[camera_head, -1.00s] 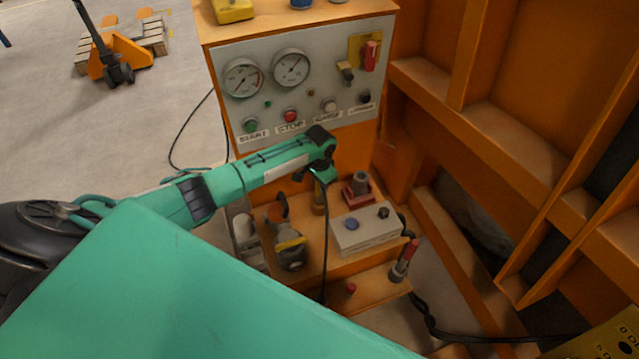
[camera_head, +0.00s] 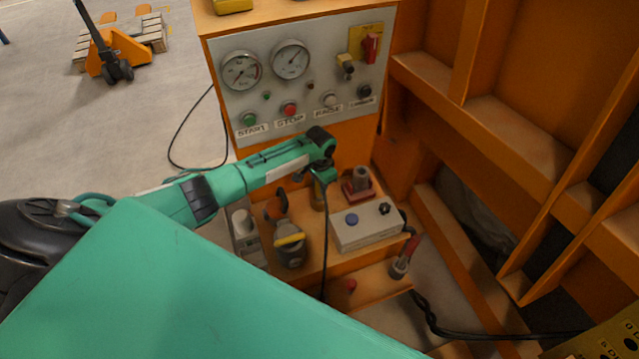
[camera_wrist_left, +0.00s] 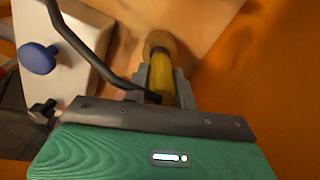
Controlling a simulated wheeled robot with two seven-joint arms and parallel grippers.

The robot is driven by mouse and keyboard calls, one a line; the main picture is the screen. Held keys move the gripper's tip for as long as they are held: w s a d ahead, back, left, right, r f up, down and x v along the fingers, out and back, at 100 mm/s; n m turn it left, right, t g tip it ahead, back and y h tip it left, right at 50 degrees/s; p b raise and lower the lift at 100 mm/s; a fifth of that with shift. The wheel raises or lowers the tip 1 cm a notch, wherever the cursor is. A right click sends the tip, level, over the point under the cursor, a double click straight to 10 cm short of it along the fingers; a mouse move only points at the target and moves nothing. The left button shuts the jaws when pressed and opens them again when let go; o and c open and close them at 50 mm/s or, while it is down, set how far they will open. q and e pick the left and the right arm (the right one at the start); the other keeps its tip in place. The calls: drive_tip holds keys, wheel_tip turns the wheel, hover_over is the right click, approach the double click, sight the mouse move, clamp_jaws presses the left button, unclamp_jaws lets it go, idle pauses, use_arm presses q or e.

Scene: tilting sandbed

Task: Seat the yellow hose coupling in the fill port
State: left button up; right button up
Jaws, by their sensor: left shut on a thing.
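The yellow hose coupling (camera_wrist_left: 162,75) is held between the two grey fingers of my left gripper (camera_wrist_left: 162,88) in the left wrist view. A round tan collar (camera_wrist_left: 160,43) shows at its far end; I cannot tell whether this belongs to the coupling or the fill port, or how deep any seating is. In the head view my left gripper (camera_head: 321,177) is above the orange shelf, with the coupling (camera_head: 319,197) below it, mostly small and dark. A black hose hangs from there. My right gripper is not in view.
A white box (camera_head: 366,238) with blue and black knobs stands right of the gripper. A red-based grey fitting (camera_head: 358,184) stands behind it. The gauge panel (camera_head: 300,95) rises behind.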

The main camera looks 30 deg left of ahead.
use_arm(q)
drive_tip(key=shift+f+b, duration=0.45)
drive_tip(key=shift+f, duration=0.35)
drive_tip(key=o, duration=1.1)
wheel_tip(320, 180, up, 14)
drive_tip(key=shift+f+b, duration=0.1)
drive_tip(key=shift+b, duration=0.45)
